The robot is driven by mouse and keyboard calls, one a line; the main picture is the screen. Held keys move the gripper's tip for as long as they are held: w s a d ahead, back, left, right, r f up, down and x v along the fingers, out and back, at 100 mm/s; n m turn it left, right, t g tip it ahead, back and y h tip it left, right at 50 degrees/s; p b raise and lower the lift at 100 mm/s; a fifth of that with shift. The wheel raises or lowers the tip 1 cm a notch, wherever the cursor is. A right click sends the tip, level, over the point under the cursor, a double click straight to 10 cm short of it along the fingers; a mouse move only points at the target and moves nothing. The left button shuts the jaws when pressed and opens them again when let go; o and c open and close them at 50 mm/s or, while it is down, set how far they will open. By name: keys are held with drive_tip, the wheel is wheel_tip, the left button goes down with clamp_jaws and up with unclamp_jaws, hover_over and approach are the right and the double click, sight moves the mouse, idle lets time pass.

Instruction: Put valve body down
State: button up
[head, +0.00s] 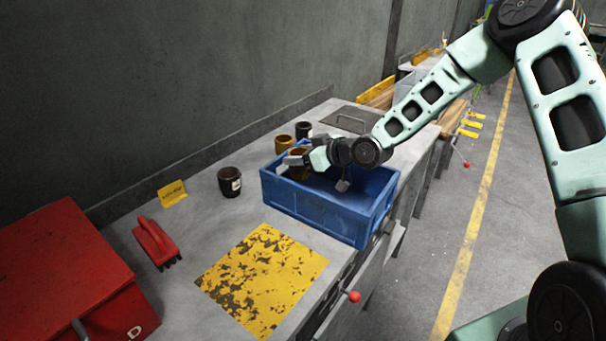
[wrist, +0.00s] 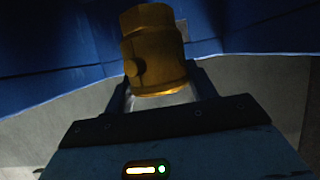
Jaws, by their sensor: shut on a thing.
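The brass-coloured valve body (wrist: 152,52) is between my gripper's fingers (wrist: 160,88) in the wrist view, with a hexagonal top and a round boss on its side. My gripper is shut on it. In the head view my gripper (head: 296,160) reaches over the far left part of the blue crate (head: 313,217), and the valve body (head: 298,173) shows dimly below the fingers. Blue crate walls (wrist: 45,45) stand behind the valve body in the wrist view. I cannot tell whether the valve body touches the crate floor.
A small grey piece (head: 343,185) shows in the crate. A dark pot (head: 229,184) stands left of it; a yellowish pot (head: 282,142) and another dark pot (head: 303,130) stand behind. A worn yellow plate (head: 262,275), red brush (head: 155,243) and red box (head: 65,270) occupy the near bench.

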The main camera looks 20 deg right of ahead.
sight(301, 169)
drive_tip(key=shift+f+p, duration=0.4)
drive_tip(key=shift+f, duration=2)
drive_tip(key=shift+f, duration=0.1)
drive_tip(key=o, duration=1.3)
drive_tip(key=shift+f, duration=0.1)
drive_tip(key=shift+c, duration=0.2)
drive_tip(key=shift+r, duration=0.25)
drive_tip(key=b+v, duration=0.1)
drive_tip(key=v, duration=0.6)
drive_tip(key=shift+s+d+b, duration=0.2)
drive_tip(key=shift+b, duration=0.15)
drive_tip(key=shift+r, duration=0.1)
